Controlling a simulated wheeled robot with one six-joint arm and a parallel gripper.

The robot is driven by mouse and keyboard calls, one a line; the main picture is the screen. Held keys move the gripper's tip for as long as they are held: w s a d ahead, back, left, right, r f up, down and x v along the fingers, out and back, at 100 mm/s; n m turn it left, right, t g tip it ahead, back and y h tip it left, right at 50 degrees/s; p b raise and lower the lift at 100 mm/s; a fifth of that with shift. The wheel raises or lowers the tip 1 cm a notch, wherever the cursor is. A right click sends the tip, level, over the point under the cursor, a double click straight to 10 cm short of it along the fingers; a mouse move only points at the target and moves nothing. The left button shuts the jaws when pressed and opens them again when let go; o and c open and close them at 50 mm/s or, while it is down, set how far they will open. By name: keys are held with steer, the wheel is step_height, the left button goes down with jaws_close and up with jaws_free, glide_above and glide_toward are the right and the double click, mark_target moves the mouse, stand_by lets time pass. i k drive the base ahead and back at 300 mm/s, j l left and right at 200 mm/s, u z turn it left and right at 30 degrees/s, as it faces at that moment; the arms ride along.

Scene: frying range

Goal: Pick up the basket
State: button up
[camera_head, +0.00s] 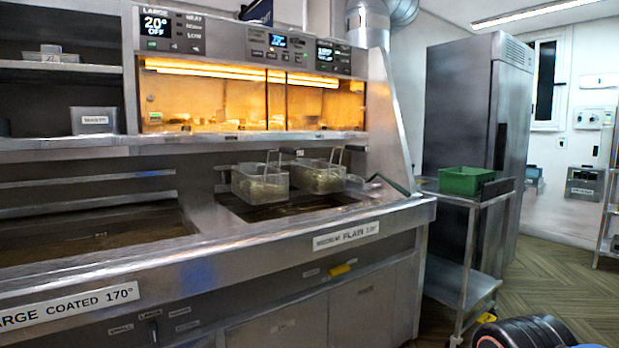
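Two wire frying baskets sit side by side over the right-hand fryer vat (290,208). The left basket (260,186) and the right basket (318,178) each have a handle rising at the back. Pale contents seem to show through their mesh, but I cannot tell what they are. The task does not say which basket is meant. My gripper is not in view; only dark rounded parts, apparently of my arm, show at the bottom right, well away from the baskets.
A steel trolley (465,291) with a green tub (465,181) stands right of the fryer, before a tall steel cabinet (462,105). A lit heated cabinet (235,98) is above the baskets. A second vat (95,236) lies left. Open floor (560,275) is at right.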

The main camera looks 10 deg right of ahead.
mark_target(315, 177)
steer(key=i+l+u, duration=0.1)
steer(key=i+l, duration=0.2)
steer(key=i+l+u, duration=0.25)
steer(key=i+l, duration=0.25)
steer(key=l, duration=0.15)
steer(key=i+l+u, duration=0.25)
steer(key=i+l, duration=0.2)
steer(key=l, duration=0.3)
steer(key=i+l+u, duration=0.1)
steer(key=l, duration=0.3)
steer(key=i+j, duration=0.05)
steer(key=i, duration=0.05)
